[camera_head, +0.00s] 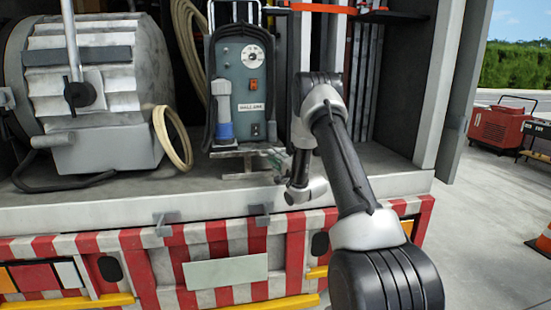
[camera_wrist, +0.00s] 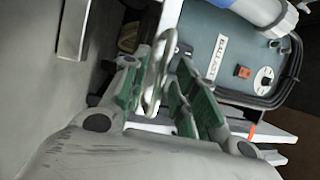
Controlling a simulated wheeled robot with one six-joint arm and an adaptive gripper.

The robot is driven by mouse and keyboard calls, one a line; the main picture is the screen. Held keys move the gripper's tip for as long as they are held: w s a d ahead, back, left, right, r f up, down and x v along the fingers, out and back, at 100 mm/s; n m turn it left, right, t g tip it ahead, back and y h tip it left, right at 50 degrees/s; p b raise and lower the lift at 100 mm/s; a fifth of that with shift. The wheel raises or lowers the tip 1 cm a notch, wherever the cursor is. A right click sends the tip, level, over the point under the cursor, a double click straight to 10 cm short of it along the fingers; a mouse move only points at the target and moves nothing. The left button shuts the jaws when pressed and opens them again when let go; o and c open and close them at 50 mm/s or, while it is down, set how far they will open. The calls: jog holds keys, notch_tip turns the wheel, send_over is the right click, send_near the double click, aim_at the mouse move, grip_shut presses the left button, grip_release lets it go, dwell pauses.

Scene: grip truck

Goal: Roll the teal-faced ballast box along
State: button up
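The teal-faced ballast box (camera_head: 240,68) stands upright on the truck bed, with a dial, a red switch and a label on its face. Its teal face also shows in the wrist view (camera_wrist: 225,25), turned on its side. My gripper (camera_head: 277,160) is low at the box's front right corner, partly hidden by my wrist. In the wrist view, my gripper (camera_wrist: 160,80) has its green-padded fingers apart, one on each side of a metal loop (camera_wrist: 158,72). The loop lies between them, and I see no clear contact. What the loop joins to is partly hidden.
A large ribbed grey drum (camera_head: 95,60) stands left of the box, with a tan hose (camera_head: 172,145) beside it. The bed edge (camera_head: 100,222) is in front. Metal uprights (camera_head: 365,75) stand to the right. A red machine (camera_head: 495,128) stands outside on the ground.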

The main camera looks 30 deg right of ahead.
jog(key=shift+r, duration=0.1)
jog(key=s+d+f, duration=0.1)
jog(key=s+f, duration=0.1)
jog(key=s, duration=0.9)
jog(key=shift+s+d, duration=0.2)
jog(key=shift+s, duration=0.15)
